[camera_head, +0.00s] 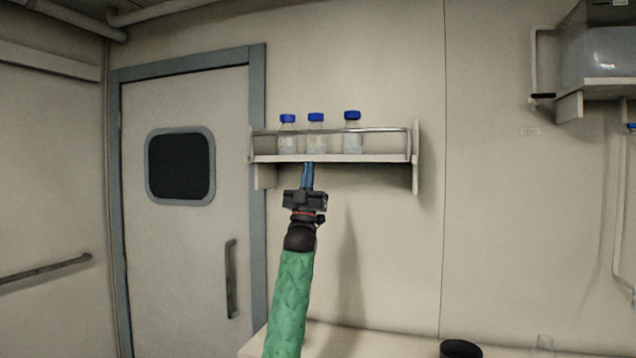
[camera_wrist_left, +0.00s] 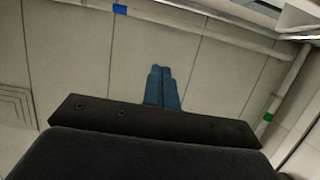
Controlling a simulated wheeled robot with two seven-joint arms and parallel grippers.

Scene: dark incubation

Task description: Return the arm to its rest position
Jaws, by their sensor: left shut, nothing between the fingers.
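My left arm, in a green sleeve, reaches up from the bottom of the head view. My left gripper (camera_head: 308,166) points upward, with its blue fingertips just below or in front of the wall shelf's underside; I cannot tell whether they touch it. In the left wrist view its two blue fingers (camera_wrist_left: 162,70) lie together, shut and empty, against a background of pale panels. My right gripper is not in view.
A wall shelf (camera_head: 335,158) with a front rail holds three blue-capped bottles (camera_head: 316,140). A grey-framed door (camera_head: 185,250) is at left. A pale counter (camera_head: 350,342) runs below, with a black round object (camera_head: 460,348) on it. A wall-mounted unit (camera_head: 600,60) is at upper right.

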